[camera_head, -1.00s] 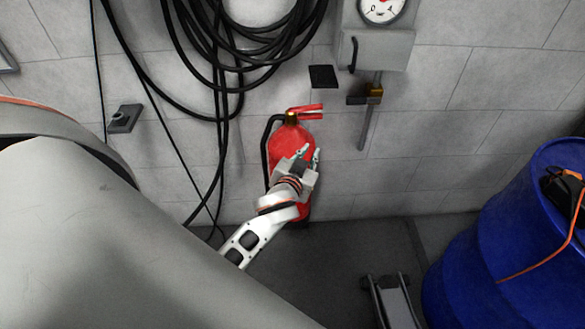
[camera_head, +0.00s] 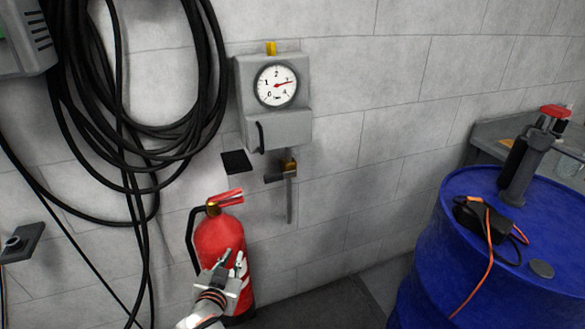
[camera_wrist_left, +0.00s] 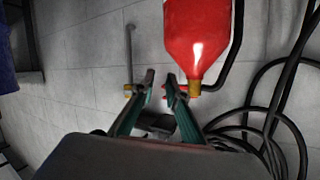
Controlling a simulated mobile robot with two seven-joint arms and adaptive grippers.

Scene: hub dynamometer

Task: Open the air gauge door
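The air gauge (camera_head: 274,104) is a grey box on the wall with a round white dial (camera_head: 277,85). A black handle (camera_head: 260,137) is on the left of its lower front part, which looks shut. My left gripper (camera_head: 238,260) is below the gauge, in front of the red fire extinguisher (camera_head: 219,238). In the left wrist view its two fingers (camera_wrist_left: 160,79) are apart with nothing between them. The extinguisher (camera_wrist_left: 197,40) shows just beyond the fingertips there; I cannot tell whether they touch. My right gripper is not in view.
A brass fitting with a pipe (camera_head: 289,190) hangs below the gauge. Black hoses (camera_head: 205,60) hang to its left, beside a dark square (camera_head: 237,162). A blue barrel (camera_head: 440,250) with tools on top stands at the right. The wall right of the gauge is clear.

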